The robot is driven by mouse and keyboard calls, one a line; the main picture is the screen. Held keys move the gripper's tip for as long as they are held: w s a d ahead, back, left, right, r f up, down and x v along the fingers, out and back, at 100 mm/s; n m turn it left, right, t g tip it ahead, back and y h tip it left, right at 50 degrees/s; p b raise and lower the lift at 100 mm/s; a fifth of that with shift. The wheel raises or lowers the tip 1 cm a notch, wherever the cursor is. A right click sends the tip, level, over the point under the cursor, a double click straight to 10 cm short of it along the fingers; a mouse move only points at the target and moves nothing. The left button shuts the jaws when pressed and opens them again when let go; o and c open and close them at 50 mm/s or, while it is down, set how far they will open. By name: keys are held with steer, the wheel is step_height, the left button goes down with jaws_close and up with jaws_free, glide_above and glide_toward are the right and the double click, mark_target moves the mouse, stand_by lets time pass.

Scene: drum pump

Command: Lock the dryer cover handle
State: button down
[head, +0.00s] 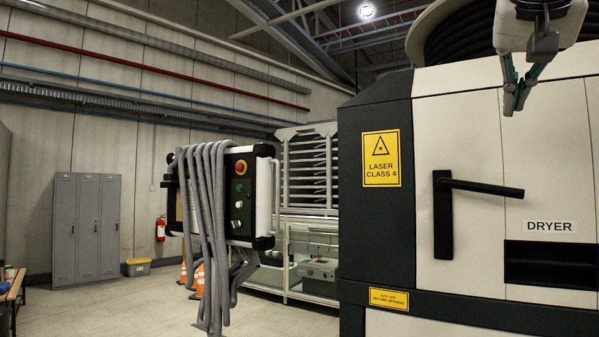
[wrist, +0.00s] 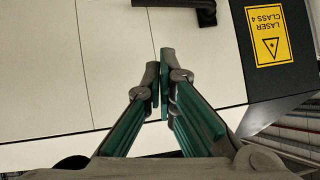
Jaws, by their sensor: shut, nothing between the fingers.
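The dryer (head: 456,120) is a large white and dark grey cabinet at the right of the head view. Its black cover handle (head: 487,188) has a vertical base plate and a lever pointing right, roughly horizontal. In the wrist view, which is turned over, part of the handle (wrist: 205,14) shows at the top edge. My gripper (head: 518,104) is at the upper right of the head view, above the handle and apart from it. Its green and grey fingers (wrist: 164,70) are shut with nothing between them, in front of the white panel.
A control box (head: 240,195) draped with grey hoses hangs left of the dryer. A dark opening (head: 550,264) lies below the DRYER label (head: 549,226). Grey lockers (head: 87,228), a fire extinguisher (head: 161,228) and orange cones stand farther back. Open floor lies at the left.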

glide_above(478, 189)
steer(key=s+d, duration=0.2)
steer(key=s, duration=0.1)
step_height(478, 189, down, 8)
steer(key=shift+w+d+f+b, duration=0.1)
steer(key=shift+f+b, duration=0.25)
steer(key=shift+f, duration=0.4)
steer(key=shift+f, duration=0.15)
steer(key=shift+f+y+b, duration=0.15)
steer(key=shift+y+b, duration=0.15)
